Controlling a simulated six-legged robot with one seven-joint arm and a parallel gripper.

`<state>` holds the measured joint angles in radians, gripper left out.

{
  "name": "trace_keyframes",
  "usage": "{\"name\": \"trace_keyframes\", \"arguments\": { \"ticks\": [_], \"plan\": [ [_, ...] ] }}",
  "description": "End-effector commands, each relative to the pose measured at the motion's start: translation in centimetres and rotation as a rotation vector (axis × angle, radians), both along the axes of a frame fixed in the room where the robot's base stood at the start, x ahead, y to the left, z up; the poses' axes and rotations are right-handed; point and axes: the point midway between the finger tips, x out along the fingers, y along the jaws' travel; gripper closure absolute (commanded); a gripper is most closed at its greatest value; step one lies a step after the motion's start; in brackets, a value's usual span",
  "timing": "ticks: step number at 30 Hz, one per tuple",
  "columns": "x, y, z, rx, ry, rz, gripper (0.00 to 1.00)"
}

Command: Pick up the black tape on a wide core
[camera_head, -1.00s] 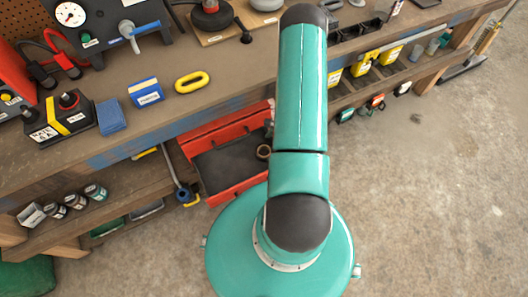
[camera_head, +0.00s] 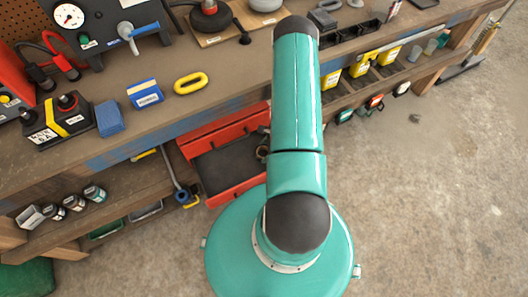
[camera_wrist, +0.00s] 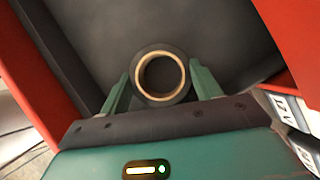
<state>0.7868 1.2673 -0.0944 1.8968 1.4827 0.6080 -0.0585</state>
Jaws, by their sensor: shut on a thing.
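The black tape on a wide tan core (camera_wrist: 144,94) is in the wrist view, its ring facing the camera. My gripper (camera_wrist: 161,84) has its two green fingers on either side of the tape and is shut on it. The tape and gripper are over the dark tray of the red toolbox (camera_wrist: 40,85). Whether the tape still touches the tray floor is hard to tell.
A wooden bench (camera_head: 55,163) runs above the toolbox, with a yellow ring (camera_head: 191,74), a blue-and-white box (camera_head: 145,99) and a blue block (camera_head: 109,119) on it. Small jars (camera_head: 95,192) stand on the lower shelf. The concrete floor (camera_head: 440,200) at right is open.

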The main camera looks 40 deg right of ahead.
Motion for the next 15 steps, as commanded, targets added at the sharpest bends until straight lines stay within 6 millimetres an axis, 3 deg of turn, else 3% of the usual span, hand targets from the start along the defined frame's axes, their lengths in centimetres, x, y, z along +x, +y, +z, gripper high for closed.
{"name": "trace_keyframes", "arguments": {
  "ticks": [8,12,15],
  "plan": [
    [0.1,-0.1,1.3,-0.002,-0.002,0.001,0.60],
    [0.1,-0.1,3.3,-0.002,-0.002,0.001,0.60],
    [-1.7,-0.8,5.3,-0.004,0.000,-0.005,0.60]
  ]
}}
